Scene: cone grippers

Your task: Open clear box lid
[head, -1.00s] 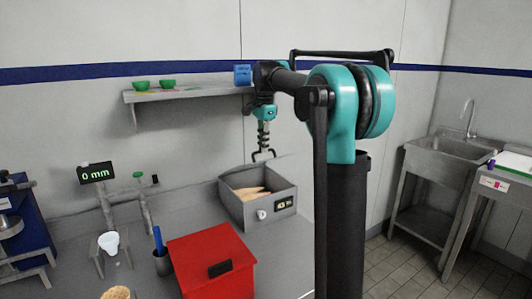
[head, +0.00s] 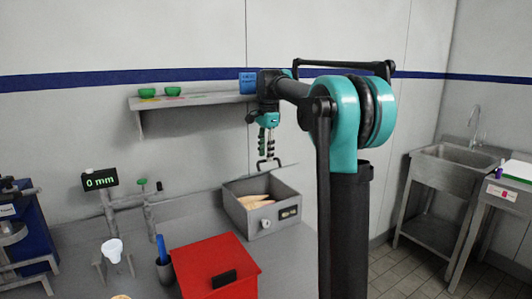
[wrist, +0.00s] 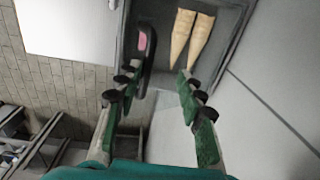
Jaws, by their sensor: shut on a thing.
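The grey box (head: 262,218) stands open-topped to the eye on the counter, with tan cones (head: 262,200) inside. Its clear lid is too faint to make out surely. A dark bent handle (head: 269,164) is just above the box's back edge. My gripper (head: 267,155) points down over the box and is shut on this handle. In the wrist view, my gripper's (wrist: 165,85) two fingers stand apart, and the dark handle (wrist: 147,45) with a pinkish end lies by the left finger. Two cones (wrist: 190,40) lie in the box beyond. The exact grip contact is unclear.
A red box (head: 215,268) with a dark handle stands in front of the grey box. A shelf (head: 190,103) with green bowls (head: 172,91) is on the wall behind. A dispenser (head: 130,205) stands left. A sink (head: 465,155) is at the right.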

